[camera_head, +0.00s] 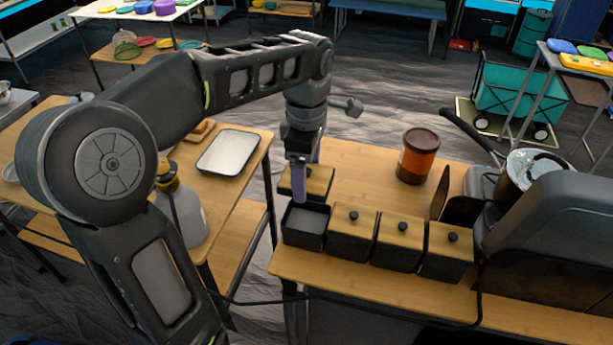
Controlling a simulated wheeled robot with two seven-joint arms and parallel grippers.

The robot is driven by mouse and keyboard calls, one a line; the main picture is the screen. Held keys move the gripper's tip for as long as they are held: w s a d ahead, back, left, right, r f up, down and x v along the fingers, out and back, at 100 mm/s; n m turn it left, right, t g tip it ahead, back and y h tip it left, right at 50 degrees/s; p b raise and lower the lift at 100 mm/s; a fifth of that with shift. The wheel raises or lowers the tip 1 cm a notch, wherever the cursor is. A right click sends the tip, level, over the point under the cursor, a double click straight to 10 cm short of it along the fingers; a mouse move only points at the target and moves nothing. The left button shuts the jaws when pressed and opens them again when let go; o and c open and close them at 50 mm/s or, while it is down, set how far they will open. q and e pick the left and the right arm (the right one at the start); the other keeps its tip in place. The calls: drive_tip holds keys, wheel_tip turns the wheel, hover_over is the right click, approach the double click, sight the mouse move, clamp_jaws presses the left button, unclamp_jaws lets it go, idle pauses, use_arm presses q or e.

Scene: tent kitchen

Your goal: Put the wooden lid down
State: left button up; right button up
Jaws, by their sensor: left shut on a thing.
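The wooden lid (320,179) shows a pale wood top and a dark edge, just behind the open black canister (304,222) on the right-hand wooden table. My left gripper (300,188), with purple fingers, comes down from above and is shut on the lid. The fingers hide part of the lid, including where they grip it. I cannot tell whether the lid touches the table. The open canister shows a grey inside. My right gripper is not in view.
Several black canisters with wooden lids (399,239) stand in a row right of the open one. An orange-brown jar (418,157) stands behind them, and a coffee machine (540,225) at right. Bare tabletop (362,180) lies between lid and jar. A white tray (228,152) lies on the left table.

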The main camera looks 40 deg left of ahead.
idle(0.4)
use_arm(q)
drive_tip(key=shift+w+d+m, duration=0.25)
drive_tip(key=shift+w+m, duration=0.15)
drive_tip(key=shift+m, duration=0.2)
drive_tip(key=w+d+f+m, duration=0.3)
drive_tip(key=w+d+m, duration=0.8)
drive_tip(key=m, duration=0.9)
drive_tip(key=shift+w+d+m, duration=0.35)
drive_tip(key=shift+d+m, duration=0.05)
drive_tip(key=shift+d, duration=0.1)
